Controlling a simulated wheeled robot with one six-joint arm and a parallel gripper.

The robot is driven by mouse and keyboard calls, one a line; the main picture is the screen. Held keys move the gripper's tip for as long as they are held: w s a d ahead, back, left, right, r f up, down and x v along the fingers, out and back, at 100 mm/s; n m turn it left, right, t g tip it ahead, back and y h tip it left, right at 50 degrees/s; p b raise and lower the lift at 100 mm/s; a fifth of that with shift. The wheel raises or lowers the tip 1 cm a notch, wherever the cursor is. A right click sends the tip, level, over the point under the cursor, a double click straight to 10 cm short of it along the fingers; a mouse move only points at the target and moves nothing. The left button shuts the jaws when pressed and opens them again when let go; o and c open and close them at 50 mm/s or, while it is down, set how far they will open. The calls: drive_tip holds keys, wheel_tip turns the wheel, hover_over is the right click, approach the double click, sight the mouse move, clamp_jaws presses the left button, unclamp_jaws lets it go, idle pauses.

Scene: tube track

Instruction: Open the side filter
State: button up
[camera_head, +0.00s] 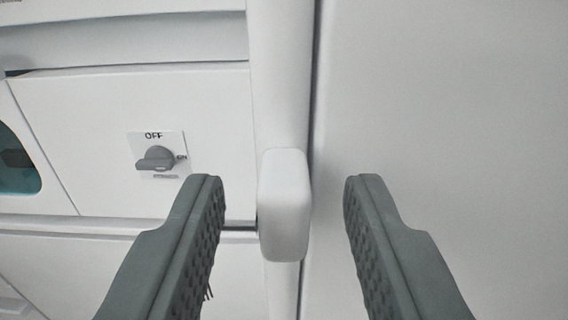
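A white block-shaped handle (284,205) stands out from a white vertical post at the middle of the view. My gripper (284,190) is open, with one grey ridged finger on each side of the handle. Gaps show between the handle and both fingers, and neither finger appears to touch it. I cannot tell how deep the handle sits between the fingers. The side filter is not marked; a plain white panel (450,110) fills the right side behind the handle.
A rotary switch (156,159) marked OFF is on the white panel at the left, near the left finger. A dark teal window (15,165) shows at the left edge. A white ledge (120,40) runs across the upper left.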

drive_tip(key=shift+w, duration=0.25)
clamp_jaws()
drive_tip(key=s, duration=1.5)
drive_tip(key=shift+s, duration=0.35)
unclamp_jaws()
